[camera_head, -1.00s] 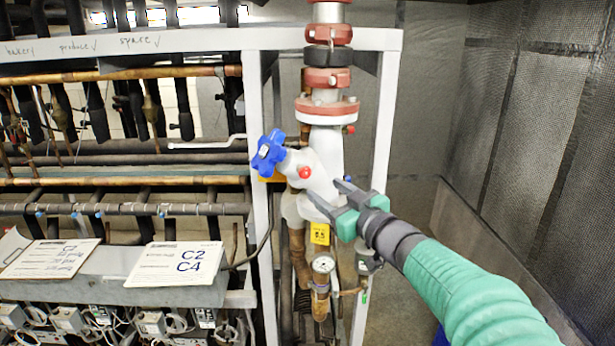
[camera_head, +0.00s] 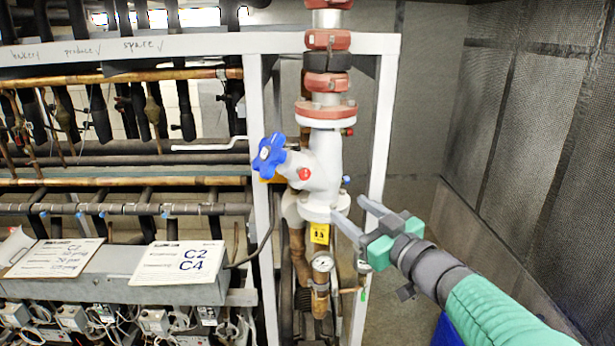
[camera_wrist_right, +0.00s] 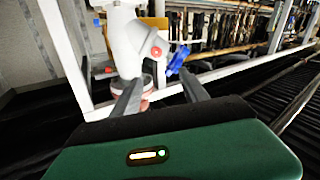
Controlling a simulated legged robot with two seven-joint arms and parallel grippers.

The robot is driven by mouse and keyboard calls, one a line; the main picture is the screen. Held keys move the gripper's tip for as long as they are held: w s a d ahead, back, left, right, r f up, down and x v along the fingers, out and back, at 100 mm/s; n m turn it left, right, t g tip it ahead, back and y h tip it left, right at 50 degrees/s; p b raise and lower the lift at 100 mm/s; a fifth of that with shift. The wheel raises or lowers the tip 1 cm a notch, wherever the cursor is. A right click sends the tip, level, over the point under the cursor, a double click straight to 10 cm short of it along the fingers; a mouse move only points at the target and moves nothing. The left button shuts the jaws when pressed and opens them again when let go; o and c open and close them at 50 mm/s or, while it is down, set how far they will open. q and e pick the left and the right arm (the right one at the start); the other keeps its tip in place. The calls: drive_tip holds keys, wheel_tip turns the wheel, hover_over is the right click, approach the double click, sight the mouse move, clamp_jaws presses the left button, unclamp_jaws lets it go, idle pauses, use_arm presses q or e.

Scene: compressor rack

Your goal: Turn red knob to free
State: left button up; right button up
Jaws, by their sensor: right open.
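The small red knob (camera_head: 304,173) sits on the front of the white valve body (camera_head: 326,160). It also shows in the right wrist view (camera_wrist_right: 156,52), above and between the fingers. A blue star-shaped handwheel (camera_head: 269,155) is on the valve's left branch. My right gripper (camera_head: 347,207) is open and empty, to the lower right of the red knob and apart from it, its fingers pointing up-left near the valve's lower flange. In the right wrist view its fingers (camera_wrist_right: 160,95) are spread. My left gripper is not in view.
A grey upright post (camera_head: 384,120) stands right of the valve. A pressure gauge (camera_head: 322,264) and yellow tag (camera_head: 319,233) are below it. Paper cards (camera_head: 180,263) lie on the ledge at left. Open space lies right of the post, before the mesh wall (camera_head: 540,130).

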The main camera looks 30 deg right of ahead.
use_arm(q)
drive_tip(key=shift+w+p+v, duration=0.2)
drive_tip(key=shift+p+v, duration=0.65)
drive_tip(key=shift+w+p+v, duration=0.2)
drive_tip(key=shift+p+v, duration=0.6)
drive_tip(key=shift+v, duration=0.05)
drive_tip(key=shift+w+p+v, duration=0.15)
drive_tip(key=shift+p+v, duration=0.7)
use_arm(e)
drive_tip(key=s+d, duration=0.1)
drive_tip(key=s, duration=1.6)
drive_tip(key=shift+f, duration=0.4)
